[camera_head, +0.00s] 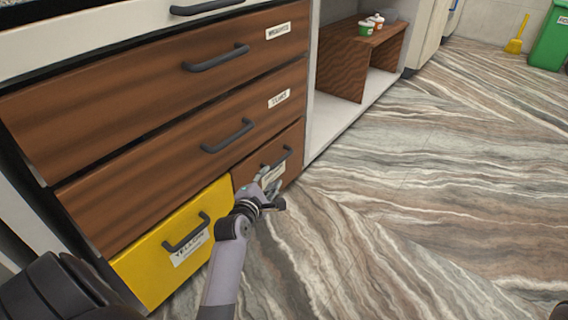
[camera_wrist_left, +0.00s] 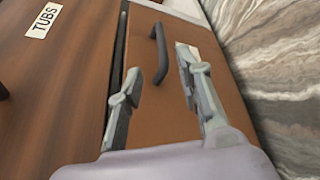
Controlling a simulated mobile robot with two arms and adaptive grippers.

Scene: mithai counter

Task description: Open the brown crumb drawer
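The small brown drawer (camera_head: 294,143) is at the bottom right of the cabinet, beside the yellow drawer. It looks shut. Its dark bar handle (camera_head: 277,158) shows above my left gripper (camera_head: 272,178), which covers part of the drawer's pale label. In the left wrist view the brown drawer front (camera_wrist_left: 178,110) and its handle (camera_wrist_left: 160,54) lie ahead of my left gripper (camera_wrist_left: 158,75). The two fingers are spread apart with nothing between them; the handle is just beyond the fingertips. Whether a finger touches the drawer front I cannot tell. My right gripper does not show.
A yellow drawer (camera_head: 164,262) with a handle sits left of the brown one. Wide brown drawers (camera_head: 195,140) are above, one labelled TUBS (camera_wrist_left: 43,20). An open shelf (camera_head: 348,75) stands to the right. The striped floor (camera_head: 430,190) in front is clear.

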